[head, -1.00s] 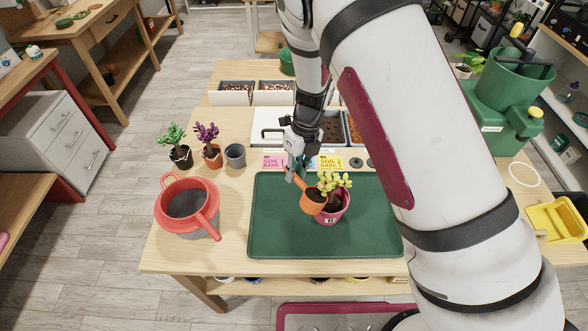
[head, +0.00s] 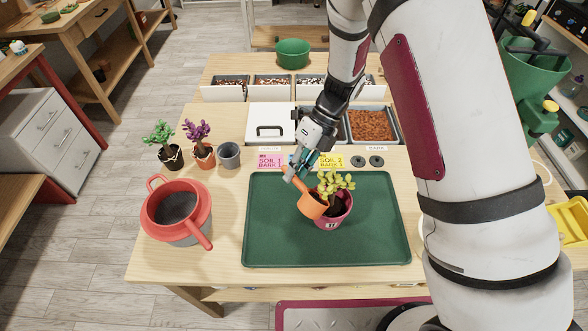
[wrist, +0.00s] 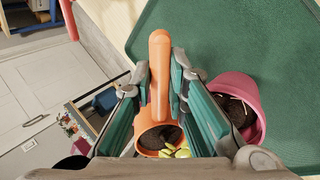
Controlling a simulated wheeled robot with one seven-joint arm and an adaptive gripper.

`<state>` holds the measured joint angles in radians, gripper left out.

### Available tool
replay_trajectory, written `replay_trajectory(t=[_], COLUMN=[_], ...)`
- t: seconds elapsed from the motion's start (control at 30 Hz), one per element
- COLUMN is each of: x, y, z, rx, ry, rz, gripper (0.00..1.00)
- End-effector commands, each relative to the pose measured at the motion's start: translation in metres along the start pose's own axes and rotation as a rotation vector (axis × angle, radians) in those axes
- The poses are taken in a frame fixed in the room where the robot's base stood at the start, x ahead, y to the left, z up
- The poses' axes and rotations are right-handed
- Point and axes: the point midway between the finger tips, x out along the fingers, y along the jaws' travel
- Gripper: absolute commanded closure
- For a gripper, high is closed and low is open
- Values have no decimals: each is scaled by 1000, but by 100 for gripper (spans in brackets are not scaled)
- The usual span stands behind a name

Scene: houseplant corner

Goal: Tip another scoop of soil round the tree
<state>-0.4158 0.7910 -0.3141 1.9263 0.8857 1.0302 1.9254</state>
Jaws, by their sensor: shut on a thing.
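My gripper (head: 298,172) is shut on the handle of an orange scoop (head: 310,207). In the wrist view the scoop's handle (wrist: 160,75) runs between the fingers, and dark soil (wrist: 155,136) shows in its bowl. The scoop's bowl is beside the left rim of a magenta pot (head: 336,219), overlapping it in the head view; I cannot tell if they touch. The small tree (head: 336,182) with yellow-green leaves stands in that pot, with dark soil around its trunk. The pot also shows in the wrist view (wrist: 252,92), right of the scoop.
The pot stands on a green mat (head: 270,240). Soil bins (head: 372,125), a white lidded box (head: 270,122) and a green bowl (head: 293,53) are farther back.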

Motion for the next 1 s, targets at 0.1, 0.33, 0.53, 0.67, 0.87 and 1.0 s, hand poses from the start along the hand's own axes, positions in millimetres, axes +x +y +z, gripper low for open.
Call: replay_trajectory(t=[0.1, 0.33, 0.53, 0.67, 0.87, 1.0], x=[0, 1, 1, 1, 1, 1], y=[-4, -6, -9, -10, -12, -14], z=[1, 1, 1, 1, 1, 1], rx=[2, 2, 1, 1, 1, 1], ry=[-1, 0, 0, 0, 1, 1], rz=[38, 109, 170, 210, 273, 318], gripper=[100, 100, 100, 100, 100, 100])
